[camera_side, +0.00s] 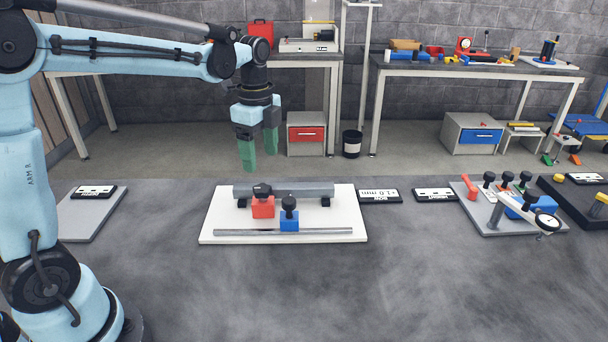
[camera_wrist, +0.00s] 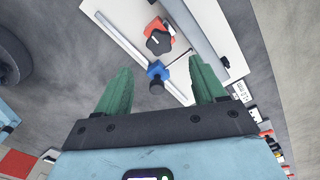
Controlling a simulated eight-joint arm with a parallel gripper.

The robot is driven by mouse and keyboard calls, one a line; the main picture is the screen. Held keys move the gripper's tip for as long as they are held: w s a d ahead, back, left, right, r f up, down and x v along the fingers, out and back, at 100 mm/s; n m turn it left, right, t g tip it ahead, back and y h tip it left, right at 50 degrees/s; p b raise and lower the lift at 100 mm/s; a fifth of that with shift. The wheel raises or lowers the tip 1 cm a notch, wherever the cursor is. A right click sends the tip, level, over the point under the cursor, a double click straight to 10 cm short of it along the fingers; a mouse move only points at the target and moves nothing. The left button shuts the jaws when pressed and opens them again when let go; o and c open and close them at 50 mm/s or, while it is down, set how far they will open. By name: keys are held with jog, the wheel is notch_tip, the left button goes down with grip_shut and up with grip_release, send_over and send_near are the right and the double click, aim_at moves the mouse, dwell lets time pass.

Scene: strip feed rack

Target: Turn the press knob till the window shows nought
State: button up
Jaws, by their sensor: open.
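A white plate (camera_side: 215,226) carries a grey bar (camera_side: 290,190), a red block (camera_side: 263,208) with a black knob (camera_side: 262,189), and a blue block (camera_side: 289,224) with a black knob (camera_side: 289,203). Which knob is the press knob I cannot tell. A small dark window unit (camera_side: 380,195) right of the plate seems to read "+1.0 mm".
A grey plate (camera_side: 490,228) at right holds a dial gauge, a red lever and several black knobs. Another labelled unit (camera_side: 434,195) lies between the plates. A grey plate (camera_side: 77,226) with a label lies at left. The front of the table is clear.

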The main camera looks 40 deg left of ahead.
aim_at(263, 188)
notch_tip(263, 188, down, 8)
jog(key=shift+r, duration=0.1)
dwell(0.4)
jog(key=c, duration=1.1)
